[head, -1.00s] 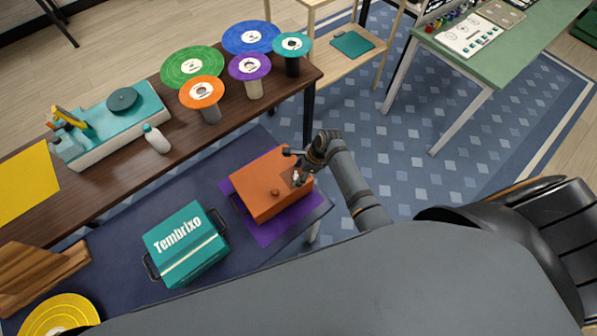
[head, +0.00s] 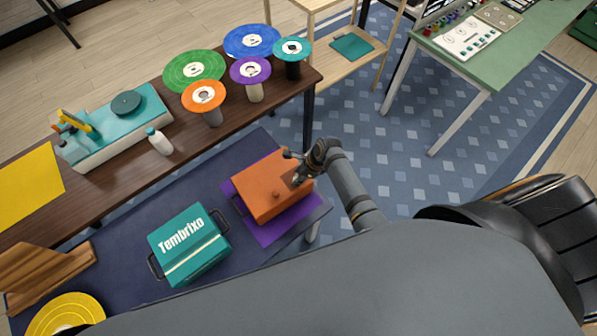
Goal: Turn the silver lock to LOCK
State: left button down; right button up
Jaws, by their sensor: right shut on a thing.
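An orange box (head: 265,190) with a small round knob (head: 276,195) on its face sits on a purple mat (head: 268,233) on the low table. My right gripper (head: 298,177) is at the box's right part, shut on a small piece there that the fingers mostly hide. This piece appears to be the silver lock, but its setting and any LOCK marking cannot be read. My left gripper is not in view.
A teal Tembrixo case (head: 189,244) stands left of the orange box on the dark cloth. A brown table (head: 195,130) behind holds several coloured discs on stands, a teal machine (head: 115,125) and a white bottle (head: 158,140). Wooden pieces (head: 40,270) and a yellow disc (head: 65,315) lie at left.

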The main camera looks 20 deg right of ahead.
jog(key=shift+s+a+r+m+h+p, duration=0.15)
jog(key=shift+r+m+h+p, duration=0.15)
jog(key=shift+m+p, duration=0.65)
jog(key=shift+m+t+p, duration=0.3)
jog(key=shift+m+p, duration=0.05)
jog(key=shift+p, duration=0.05)
jog(key=shift+f+m+t+h, duration=0.25)
jog(key=shift+m+t+h, duration=0.05)
jog(key=shift+m, duration=0.6)
jog(key=shift+s+a+m+t+h, duration=0.1)
jog(key=shift+m+t+h, duration=0.2)
jog(key=shift+m, duration=0.7)
jog(key=shift+a+m+t+h, duration=0.1)
jog(key=shift+m+h, duration=0.3)
jog(key=shift+m, duration=0.6)
jog(key=o, duration=1.1)
jog(key=shift+o, duration=0.2)
